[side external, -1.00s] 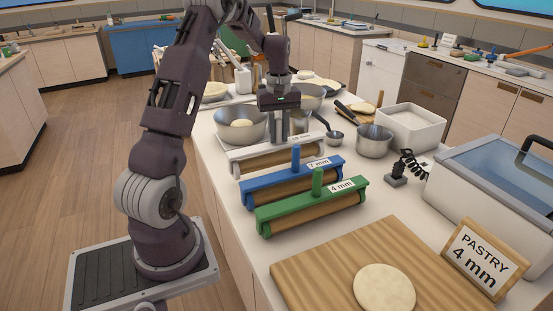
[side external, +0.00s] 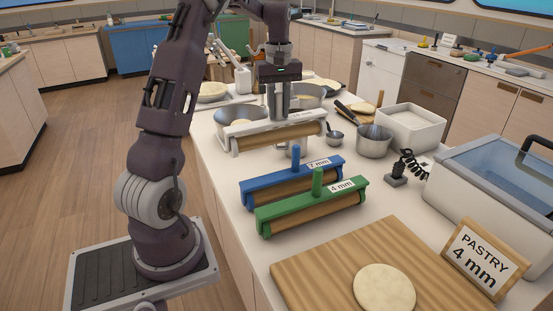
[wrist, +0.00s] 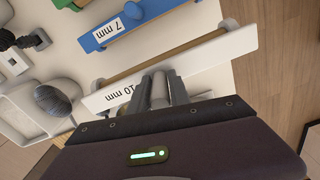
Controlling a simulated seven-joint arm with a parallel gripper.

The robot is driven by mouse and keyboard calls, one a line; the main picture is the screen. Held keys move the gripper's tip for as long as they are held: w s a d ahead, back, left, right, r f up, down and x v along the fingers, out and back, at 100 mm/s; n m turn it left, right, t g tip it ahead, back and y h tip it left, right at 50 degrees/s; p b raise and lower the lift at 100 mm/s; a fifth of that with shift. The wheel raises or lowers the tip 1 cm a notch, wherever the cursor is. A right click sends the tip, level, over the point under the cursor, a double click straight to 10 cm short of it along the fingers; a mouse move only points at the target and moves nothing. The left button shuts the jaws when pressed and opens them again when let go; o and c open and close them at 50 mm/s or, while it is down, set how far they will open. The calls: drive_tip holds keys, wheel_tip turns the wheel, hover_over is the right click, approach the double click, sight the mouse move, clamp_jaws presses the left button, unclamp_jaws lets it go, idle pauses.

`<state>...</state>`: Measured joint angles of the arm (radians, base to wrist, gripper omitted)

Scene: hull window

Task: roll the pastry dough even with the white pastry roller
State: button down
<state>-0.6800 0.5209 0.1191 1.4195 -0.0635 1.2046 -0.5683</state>
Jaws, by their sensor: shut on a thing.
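My gripper (side external: 279,106) is shut on the handle of the white roller (side external: 232,144) and holds it raised above the counter, behind the blue roller. In the wrist view the white roller (wrist: 222,57) carries a "10 mm" label, and the jaws clasp its grey post. The blue roller (side external: 250,187), marked "7 mm", and the green roller (side external: 270,219), marked "4 mm", rest on the counter. The round pale pastry dough (side external: 384,288) lies flat on the wooden board (side external: 320,262). A sign (side external: 478,262) beside the board reads "PASTRY 4 mm".
Metal bowls (side external: 240,137) stand behind the white roller. A saucepan (side external: 374,142), a white tub (side external: 410,126) and a black coiled-cord item (side external: 397,178) are to the right. A large lidded box (side external: 450,210) stands at the right edge.

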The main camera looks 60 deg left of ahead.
drive_tip(key=shift+r, duration=0.95)
